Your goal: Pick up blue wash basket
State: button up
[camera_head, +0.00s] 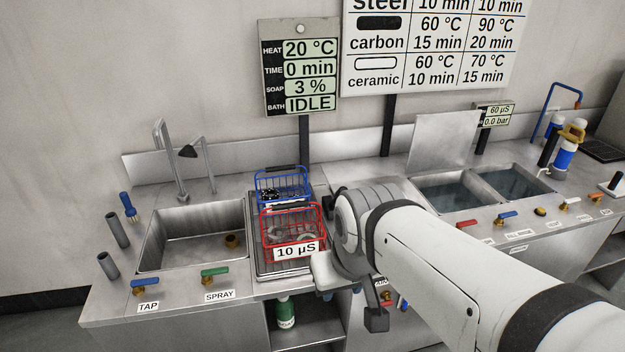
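The blue wash basket (301,184) is a wire basket with a dark handle bar at its back top. It stands upright on the metal drain surface right of the empty sink, with dark parts inside. A red wire basket (320,222) stands directly in front of it and hides its lower front. My gripper (352,296) is at the end of my arm, to the right of and nearer than both baskets, apart from the blue one. It is seen from behind, and its opening is mostly hidden by my wrist. Nothing is visibly held in it.
The red basket holds grey ring parts; a "10 µS" sign (296,252) shows before it. The sink (190,240) with upright taps (165,160) is at left. A raised lid (443,142) and water-filled tanks (455,193) are at right. A sign post (304,140) stands behind the blue basket.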

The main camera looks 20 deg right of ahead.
aim_at(288, 167)
jog(key=u, duration=0.05)
jog(key=i, duration=1)
jog(key=z, duration=0.1)
